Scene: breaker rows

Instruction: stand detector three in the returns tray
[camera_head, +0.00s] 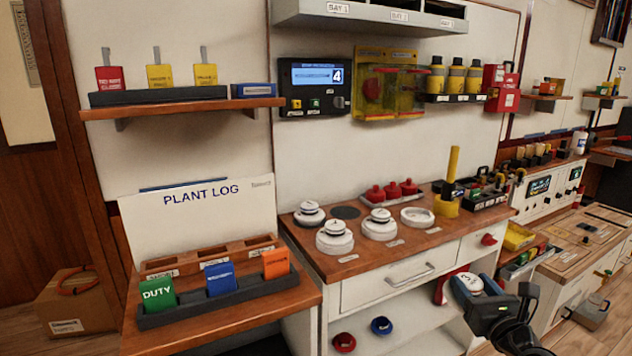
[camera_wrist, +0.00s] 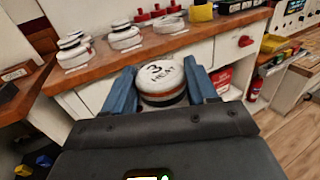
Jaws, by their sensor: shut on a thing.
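My gripper (camera_head: 473,286) is shut on a round white detector (camera_wrist: 162,80), marked "3" and "HEAT" in the wrist view. Its blue fingers press on the detector's two sides, and the marked face is turned up. In the head view this detector (camera_head: 468,283) shows partly between the fingers, in front of the bench's right end and apart from the bench top. No label that I can read marks a returns tray, so I cannot tell which container it is.
On the wooden bench (camera_head: 340,268) stand several white detectors (camera_head: 379,224), an empty white base (camera_head: 417,217) and a yellow post (camera_head: 452,178). A drawer handle (camera_head: 409,276) sticks out below. Red (camera_head: 344,342) and blue (camera_head: 381,326) rings lie on the lower shelf. A card rack stands left.

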